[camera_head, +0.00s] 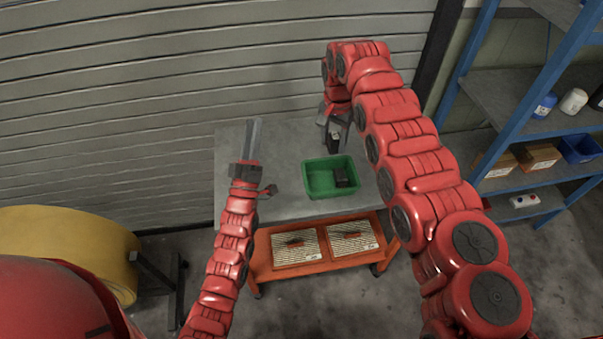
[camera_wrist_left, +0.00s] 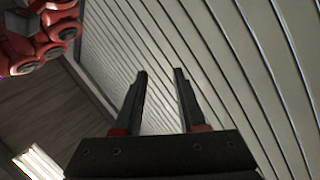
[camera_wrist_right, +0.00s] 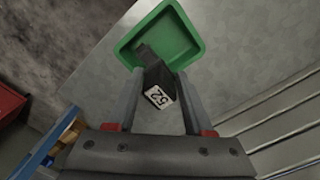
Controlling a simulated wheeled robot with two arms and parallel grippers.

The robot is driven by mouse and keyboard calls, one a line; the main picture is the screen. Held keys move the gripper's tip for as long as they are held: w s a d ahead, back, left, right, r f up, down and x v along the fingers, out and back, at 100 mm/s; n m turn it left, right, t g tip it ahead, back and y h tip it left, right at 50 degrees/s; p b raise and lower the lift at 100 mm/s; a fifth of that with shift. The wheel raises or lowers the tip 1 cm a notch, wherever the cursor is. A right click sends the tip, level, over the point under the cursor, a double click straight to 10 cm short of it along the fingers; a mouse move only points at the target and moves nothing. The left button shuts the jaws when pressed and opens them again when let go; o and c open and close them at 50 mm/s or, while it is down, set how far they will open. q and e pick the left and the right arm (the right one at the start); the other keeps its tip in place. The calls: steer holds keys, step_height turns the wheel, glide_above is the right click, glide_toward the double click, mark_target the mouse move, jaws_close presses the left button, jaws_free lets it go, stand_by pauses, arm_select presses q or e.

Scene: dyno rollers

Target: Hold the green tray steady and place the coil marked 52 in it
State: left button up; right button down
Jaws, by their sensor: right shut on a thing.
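The green tray (camera_head: 309,184) stands on the grey table, with a black block (camera_head: 342,177) inside at its right side. My right gripper (camera_head: 334,130) is behind the tray, shut on a dark coil (camera_head: 333,145). In the right wrist view the coil (camera_wrist_right: 158,88) sits between the fingers, its white label reading 52, with the green tray (camera_wrist_right: 190,58) just beyond. It overlaps a dark shape there, so its full outline is unclear. My left gripper (camera_head: 254,123) is raised left of the tray, apart from it. Its fingers (camera_wrist_left: 158,80) are apart and empty.
The grey table (camera_head: 285,145) has free surface left of the tray. An orange cart (camera_head: 320,257) with two wire-topped panels stands in front. A blue shelf (camera_head: 520,120) with bottles and boxes is at right. A shutter wall is behind, and a yellow roller (camera_head: 70,240) is at left.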

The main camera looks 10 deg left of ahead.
arm_select(q)
steer(key=w+d+f+n+g+h, duration=0.25)
steer(key=w+f+n+g, duration=0.2)
steer(key=w, duration=0.45)
steer(key=n+g, duration=0.8)
steer(key=g, duration=1)
glide_above(316, 194)
steer(key=s+a, duration=0.2)
steer(key=a, duration=0.2)
step_height(316, 194, down, 8)
steer(key=shift+h, duration=0.35)
steer(key=x, duration=1.1)
steer(key=shift+w+d+f, duration=0.1)
steer(key=shift+w, duration=0.05)
steer(key=shift+c, duration=0.3)
jaws_close()
